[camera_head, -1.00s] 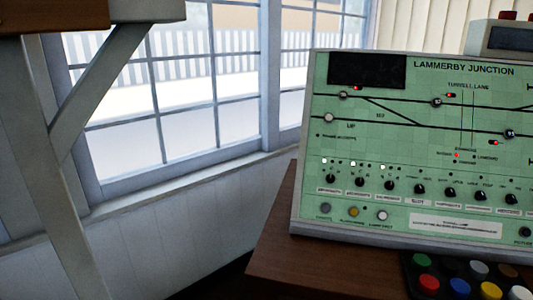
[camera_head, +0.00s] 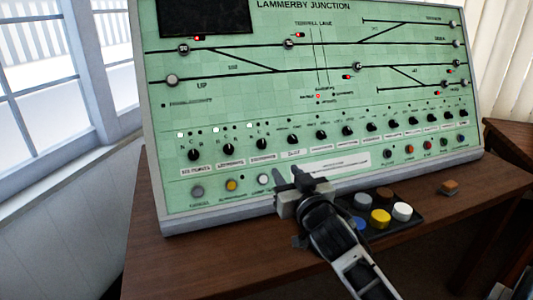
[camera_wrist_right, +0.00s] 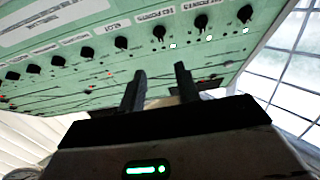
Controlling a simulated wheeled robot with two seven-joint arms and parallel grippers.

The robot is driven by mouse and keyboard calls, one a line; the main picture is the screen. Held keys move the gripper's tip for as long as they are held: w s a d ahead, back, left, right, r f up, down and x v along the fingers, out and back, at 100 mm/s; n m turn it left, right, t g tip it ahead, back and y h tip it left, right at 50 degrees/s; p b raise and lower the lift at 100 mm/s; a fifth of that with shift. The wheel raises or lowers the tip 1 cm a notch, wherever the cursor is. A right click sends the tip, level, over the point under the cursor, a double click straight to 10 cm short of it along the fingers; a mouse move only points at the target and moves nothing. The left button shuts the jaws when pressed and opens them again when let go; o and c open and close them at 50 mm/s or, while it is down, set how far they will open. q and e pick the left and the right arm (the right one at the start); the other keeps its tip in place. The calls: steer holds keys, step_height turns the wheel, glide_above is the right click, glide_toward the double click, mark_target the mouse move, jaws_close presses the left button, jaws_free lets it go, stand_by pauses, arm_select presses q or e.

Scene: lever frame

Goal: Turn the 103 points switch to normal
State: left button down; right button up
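A green control panel (camera_head: 300,100) headed "Lammerby Junction" carries a row of black rotary switches. The leftmost switch (camera_head: 194,155), two neighbours (camera_head: 230,148) and (camera_head: 263,144), each have a small lamp row above, its left lamp lit white. Their labels are too small to read surely, so I cannot tell which is 103. My right gripper (camera_head: 292,178) is in front of the panel's lower edge, below the switch row, its fingers apart and empty. In the right wrist view, the fingers (camera_wrist_right: 160,78) point at the panel, below several switches (camera_wrist_right: 159,32). My left gripper is out of view.
The panel stands on a brown wooden desk (camera_head: 185,260). A black tray (camera_head: 415,218) with coloured buttons lies before it, partly behind my right arm. A small brown block (camera_head: 449,187) sits to the right. Windows (camera_head: 50,75) are on the left.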

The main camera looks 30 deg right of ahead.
mark_target(263, 143)
steer(key=x, duration=1.4)
steer(key=shift+w, duration=0.45)
jaws_close()
